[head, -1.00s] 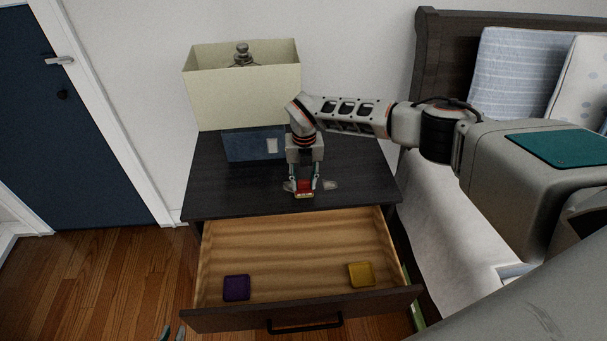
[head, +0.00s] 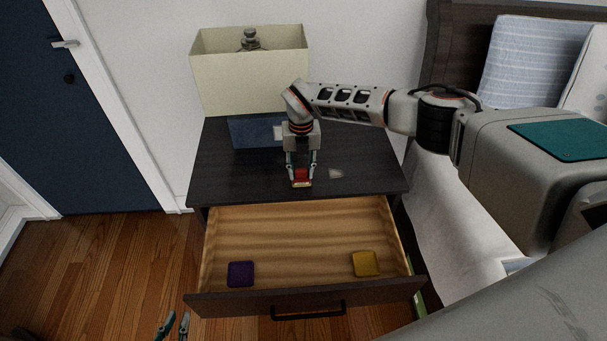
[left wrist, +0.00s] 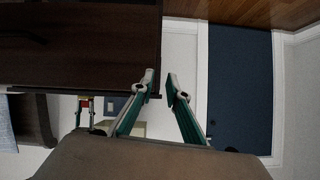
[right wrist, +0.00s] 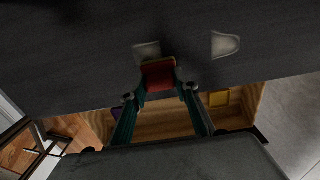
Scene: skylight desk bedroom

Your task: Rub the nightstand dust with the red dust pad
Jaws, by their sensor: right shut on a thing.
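The red dust pad (head: 301,174) is held between the fingers of my right gripper (head: 301,178), low over the front middle of the dark nightstand top (head: 230,180). Whether it touches the top is hard to tell. In the right wrist view the red pad (right wrist: 158,75) sits between both fingers. One pale dust patch (head: 336,173) lies just right of the pad. The right wrist view shows this kind of patch at right (right wrist: 226,44) and another beside the pad (right wrist: 147,50). My left gripper (head: 173,326) is empty, its fingertips slightly apart, low left of the nightstand.
The nightstand drawer (head: 300,303) is pulled open, with a purple pad (head: 241,274) and a yellow pad (head: 366,263) inside. A lamp (head: 250,80) with a cream shade stands at the back of the top. The bed (head: 440,210) is at right, a blue door (head: 90,130) at left.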

